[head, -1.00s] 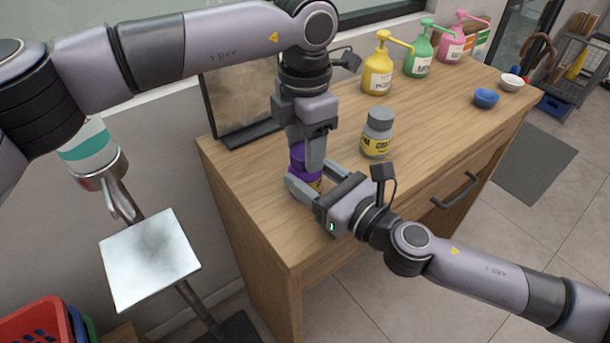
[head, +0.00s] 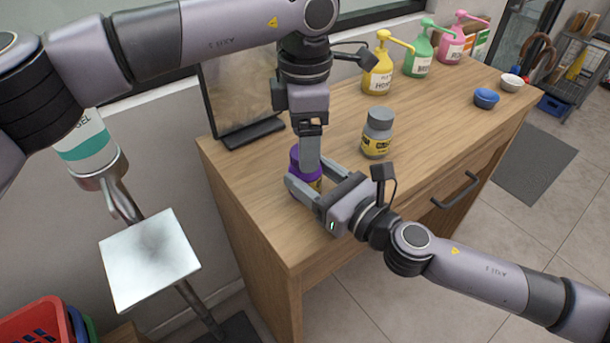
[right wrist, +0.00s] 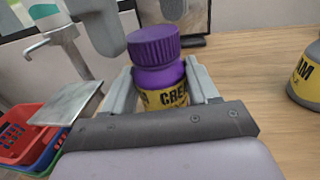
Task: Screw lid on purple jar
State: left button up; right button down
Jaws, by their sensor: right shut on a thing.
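The purple jar (head: 315,185), with a yellow and black label, stands upright near the counter's left end; it also shows in the right wrist view (right wrist: 168,76). Its ridged purple lid (right wrist: 153,46) sits on top, looking level. My right gripper (head: 306,188) is shut around the jar's body, one finger on each side. My left gripper (head: 308,162) points down at the lid from above. In the right wrist view its two fingers stand apart, one left of the lid and one behind it, so it looks open. The head view shows its fingers nearly edge-on.
A grey jar (head: 377,135) stands right of the purple jar on the wooden counter (head: 435,130). Yellow (head: 378,72), green (head: 417,62) and pink (head: 451,50) pump bottles stand behind. A dark-framed panel (head: 240,100) stands at the back left. Blue (head: 486,98) and white (head: 511,82) bowls sit right.

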pick_arm(q)
notch_tip(320, 180, up, 10)
jog(key=shift+r, duration=0.15)
dwell(0.3)
pick_arm(e)
jog(key=shift+c, duration=1)
grip_release()
jog(key=shift+s, duration=0.1)
pick_arm(q)
jog(key=shift+f+b, duration=0.5)
jog(key=shift+f, duration=0.05)
pick_arm(e)
jog(key=shift+v, duration=3.55)
